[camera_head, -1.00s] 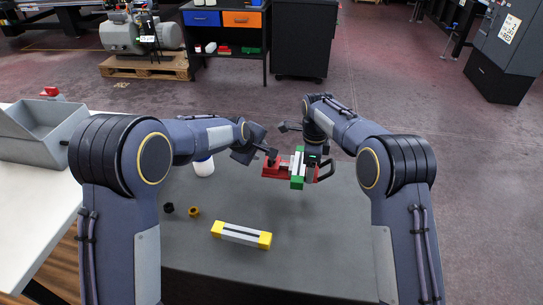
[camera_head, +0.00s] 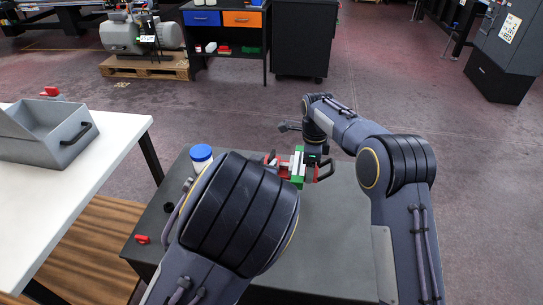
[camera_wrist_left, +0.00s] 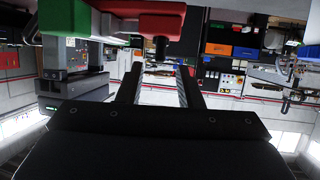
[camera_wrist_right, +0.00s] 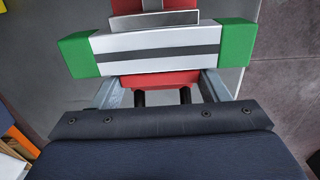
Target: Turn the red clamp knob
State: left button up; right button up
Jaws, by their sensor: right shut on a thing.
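The red clamp (camera_head: 283,170) stands at the far side of the dark table, with a white bar with green ends (camera_wrist_right: 165,50) on it. The clamp's red body (camera_wrist_left: 147,20) fills the top of the left wrist view, with a dark stub below it. My left gripper (camera_wrist_left: 158,75) is open and empty, its fingers apart near that stub; in the head view my left arm mostly hides it. My right gripper (camera_wrist_right: 162,88) is shut on the red clamp, fingers at either side of its red part. I cannot tell the knob apart clearly.
A white bottle with a blue cap (camera_head: 201,155), a black ring (camera_head: 168,208) and a small red piece (camera_head: 142,239) are on the dark table's left side. A grey bin (camera_head: 48,135) stands on the white table at left. The dark table (camera_head: 335,235) is clear at right.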

aim_at(269, 158)
pick_arm(q)
jog(key=x, duration=0.6)
jog(key=shift+w+f, duration=0.1)
jog(key=shift+w, duration=0.15)
grip_shut()
